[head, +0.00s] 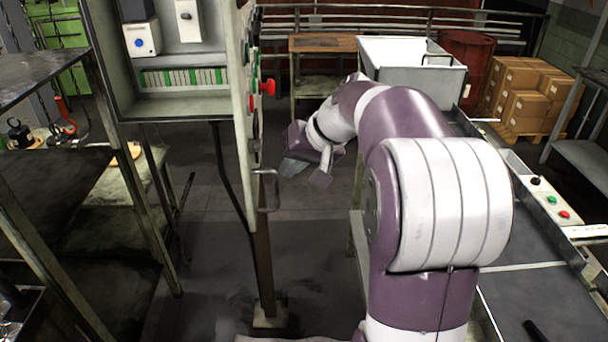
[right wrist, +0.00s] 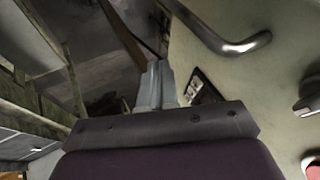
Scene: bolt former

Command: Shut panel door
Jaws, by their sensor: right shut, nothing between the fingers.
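The panel door (head: 241,110) stands open, swung out toward me from the right side of the electrical cabinet (head: 187,107), so I see it nearly edge-on. Red and dark knobs stick out from its right face. A metal bar handle (head: 268,190) is low on the door's near edge. In the right wrist view the door face (right wrist: 235,75) fills the right side, with the handle (right wrist: 225,38) at the top. My right gripper (head: 290,166) is just right of the door, shut and empty; its fingers (right wrist: 157,88) show in the wrist view. My left gripper is out of view.
A metal shelf (head: 45,70) stands at the left. A post with a foot (head: 268,312) rises below the door. A conveyor (head: 530,290) with a button box (head: 550,199) runs along the right. A white bin (head: 410,62) and cartons (head: 525,90) are behind. Floor between is clear.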

